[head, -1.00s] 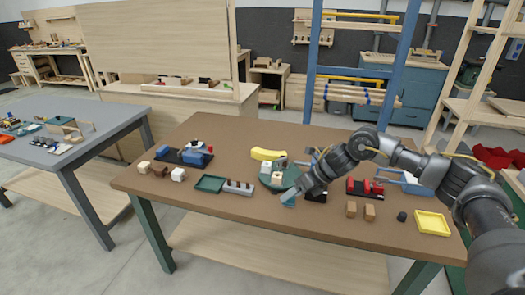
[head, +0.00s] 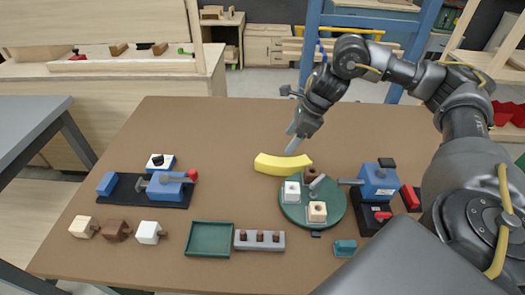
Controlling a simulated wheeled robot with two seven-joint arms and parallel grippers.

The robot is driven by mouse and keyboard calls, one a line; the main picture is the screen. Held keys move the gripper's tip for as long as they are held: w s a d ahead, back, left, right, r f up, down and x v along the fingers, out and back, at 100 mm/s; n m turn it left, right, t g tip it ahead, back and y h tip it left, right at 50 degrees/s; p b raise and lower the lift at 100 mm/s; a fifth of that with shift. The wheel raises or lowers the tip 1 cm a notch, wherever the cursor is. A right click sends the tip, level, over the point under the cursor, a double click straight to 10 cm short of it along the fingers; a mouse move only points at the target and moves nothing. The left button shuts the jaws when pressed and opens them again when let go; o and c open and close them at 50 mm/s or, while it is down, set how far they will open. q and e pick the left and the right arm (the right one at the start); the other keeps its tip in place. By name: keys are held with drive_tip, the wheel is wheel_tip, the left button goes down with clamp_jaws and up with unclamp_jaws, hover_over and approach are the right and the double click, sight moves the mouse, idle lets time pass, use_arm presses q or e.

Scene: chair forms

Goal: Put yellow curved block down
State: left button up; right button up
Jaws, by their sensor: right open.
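The yellow curved block (head: 280,166) lies on the brown table (head: 230,125), just behind the round green plate. My right gripper (head: 291,152) reaches in from the right, with its pale fingers angled down close above the block's far side. It is open. The fingers overlap in this view, so I cannot tell whether they touch the block. My left gripper is not in view.
The green plate (head: 328,219) holds white, tan and brown pieces. A blue clamp (head: 378,184) stands to its right and another blue fixture (head: 165,186) at left. A green tray (head: 209,239) and grey peg rack (head: 259,240) sit in front. The table's back left is clear.

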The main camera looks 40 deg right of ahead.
sight(278, 161)
drive_tip(key=shift+s+d, duration=0.1)
drive_tip(key=shift+s+r, duration=0.15)
drive_tip(key=shift+s, duration=0.2)
drive_tip(key=shift+s+a+f, duration=0.2)
drive_tip(key=shift+s, duration=0.25)
drive_tip(key=shift+s+a+f, duration=0.15)
drive_tip(key=shift+s, duration=0.25)
drive_tip(key=w+f, duration=0.1)
drive_tip(key=w+a+f, duration=0.1)
drive_tip(key=f, duration=0.1)
drive_tip(key=shift+w+f, duration=0.2)
drive_tip(key=shift+w, duration=0.1)
drive_tip(key=shift+w+f, duration=0.5)
drive_tip(key=shift+s, duration=0.35)
drive_tip(key=shift+s+a, duration=0.1)
drive_tip(key=shift+s, duration=0.05)
drive_tip(key=p+x, duration=0.1)
drive_tip(key=x, duration=0.3)
drive_tip(key=shift+a, duration=0.1)
drive_tip(key=shift+a+f, duration=0.15)
drive_tip(key=shift+f, duration=0.3)
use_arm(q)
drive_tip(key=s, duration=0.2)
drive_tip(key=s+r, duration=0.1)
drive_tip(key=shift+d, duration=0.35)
use_arm(e)
drive_tip(key=shift+w+r, duration=0.1)
drive_tip(key=shift+w, duration=0.1)
drive_tip(key=c, duration=1.3)
